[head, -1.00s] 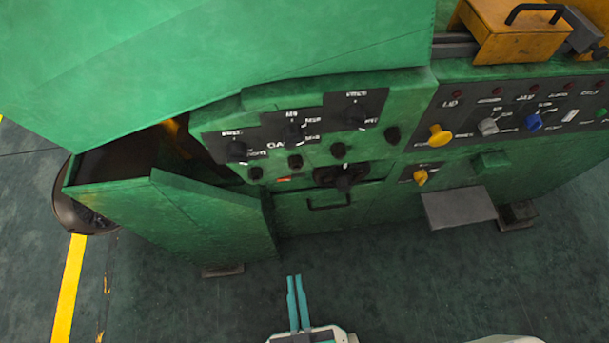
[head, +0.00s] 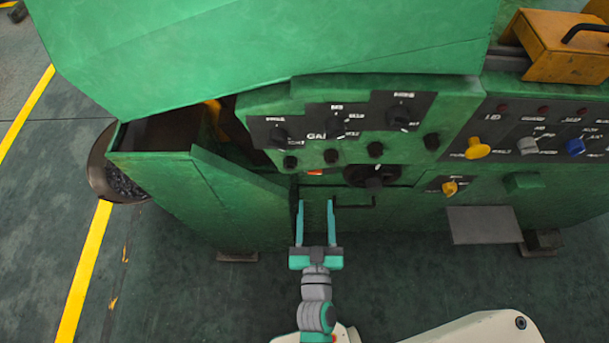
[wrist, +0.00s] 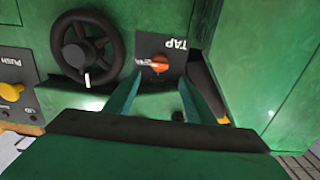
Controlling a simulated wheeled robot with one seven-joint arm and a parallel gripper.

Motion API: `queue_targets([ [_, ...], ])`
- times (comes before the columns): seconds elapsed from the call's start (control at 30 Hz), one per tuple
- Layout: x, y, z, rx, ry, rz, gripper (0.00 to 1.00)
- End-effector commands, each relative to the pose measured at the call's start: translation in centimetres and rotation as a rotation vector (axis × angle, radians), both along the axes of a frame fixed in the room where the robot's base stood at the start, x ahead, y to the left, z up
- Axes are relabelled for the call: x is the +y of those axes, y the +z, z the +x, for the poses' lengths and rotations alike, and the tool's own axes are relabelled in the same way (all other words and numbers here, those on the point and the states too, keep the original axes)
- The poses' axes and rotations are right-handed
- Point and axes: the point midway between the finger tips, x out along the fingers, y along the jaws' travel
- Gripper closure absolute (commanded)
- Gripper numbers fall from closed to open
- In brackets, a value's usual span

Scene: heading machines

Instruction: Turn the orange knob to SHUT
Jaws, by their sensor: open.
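The orange knob (wrist: 160,63) sits on a dark plate marked TAP, at the top middle of the wrist view. A small orange-red patch (head: 315,172) shows in the head view under the panel's lower edge; most of that spot is hidden. My gripper (head: 316,205) is open and empty in front of the green machine, below that patch. In the wrist view its two fingers (wrist: 161,85) reach up toward the knob, one on each side of it in the picture. I see no contact with the knob. The word SHUT cannot be read.
A black handwheel (wrist: 92,45) is left of the knob in the wrist view, and right of the gripper in the head view (head: 372,176). Yellow knobs (head: 478,149) are farther right. A green side panel (head: 235,200) stands left of my gripper.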

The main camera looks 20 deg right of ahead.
Motion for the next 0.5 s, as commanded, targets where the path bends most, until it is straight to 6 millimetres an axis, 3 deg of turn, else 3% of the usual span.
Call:
queue_targets([
  [0.17,-0.5,0.1,1.3,-0.003,-0.002,-0.002,0.50],
  [0.5,-1.8,0.1,6.4,-0.002,0.001,-0.003,0.50],
])
